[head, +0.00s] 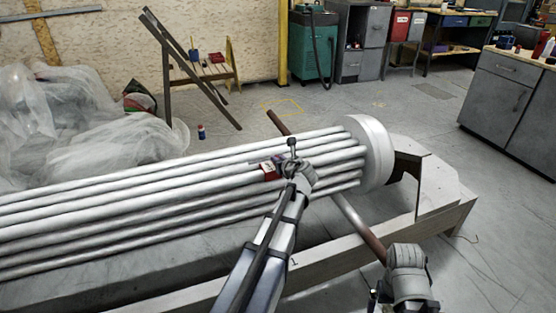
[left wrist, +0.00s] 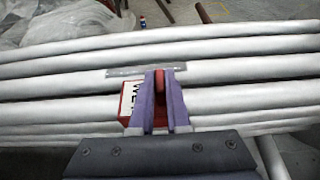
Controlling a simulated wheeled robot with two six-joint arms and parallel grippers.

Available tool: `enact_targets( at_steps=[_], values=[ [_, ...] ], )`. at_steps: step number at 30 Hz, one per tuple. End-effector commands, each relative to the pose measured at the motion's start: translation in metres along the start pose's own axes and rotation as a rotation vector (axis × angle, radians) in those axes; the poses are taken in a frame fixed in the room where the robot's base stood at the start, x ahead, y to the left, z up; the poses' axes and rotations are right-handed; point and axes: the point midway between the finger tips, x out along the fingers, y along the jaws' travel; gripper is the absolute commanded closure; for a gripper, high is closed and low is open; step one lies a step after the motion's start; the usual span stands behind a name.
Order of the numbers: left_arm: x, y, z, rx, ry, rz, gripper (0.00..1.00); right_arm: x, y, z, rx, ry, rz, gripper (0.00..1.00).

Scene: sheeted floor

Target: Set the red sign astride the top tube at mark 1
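The red sign (head: 270,170) is at the tubes, at the tip of my left arm. In the left wrist view its red and white lettered face (left wrist: 129,98) shows beside the fingers, partly hidden by them. My left gripper (head: 285,164) is closed around a red part of it, seen between the purple fingers (left wrist: 160,88). A thin grey plate (left wrist: 146,72) lies across a tube just beyond the fingertips. Silvery tubes (head: 120,210) run side by side into a round white end piece (head: 372,150). I cannot read a mark 1. My right arm is at the lower right; its fingers are unclear.
A brown bar (head: 360,227) crosses under the tubes. A wooden-edged stand (head: 440,208) supports the bundle. Plastic-wrapped heaps (head: 70,120) lie behind at left. A small bottle (head: 201,132) stands on the floor. Floor is open behind and to the right.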

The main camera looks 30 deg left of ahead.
Motion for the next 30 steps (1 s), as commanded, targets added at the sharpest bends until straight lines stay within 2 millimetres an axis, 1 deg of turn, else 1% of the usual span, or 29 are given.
enact_targets(
  at_steps=[1,2,9,16,20,23,26,30],
  values=[
    [0.000,0.000,0.000,0.000,0.000,0.000,0.81,0.000,0.000,0.000,0.000,0.000,0.000,0.00],
    [0.000,0.000,0.000,0.000,0.000,0.000,0.78,0.000,0.000,0.000,0.000,0.000,0.000,0.00],
    [0.000,0.000,0.000,0.000,0.000,0.000,0.51,0.000,0.000,0.000,0.000,0.000,0.000,0.00],
    [0.000,0.000,0.000,0.000,0.000,0.000,0.50,0.000,0.000,0.000,0.000,0.000,0.000,0.00],
    [-0.004,0.000,0.000,0.000,0.000,-0.001,0.50,-0.002,0.000,0.000,0.000,0.000,0.000,0.00],
    [-0.013,0.000,0.001,0.001,0.000,-0.002,0.50,-0.006,0.001,0.000,-0.001,0.000,0.000,0.00],
    [-0.026,0.001,0.002,0.001,0.000,-0.002,0.50,-0.011,0.001,0.001,-0.002,0.000,0.000,0.00],
    [-0.049,0.001,0.002,0.001,0.000,-0.003,0.50,-0.021,0.002,0.001,-0.004,0.000,0.000,0.00]
  ],
)
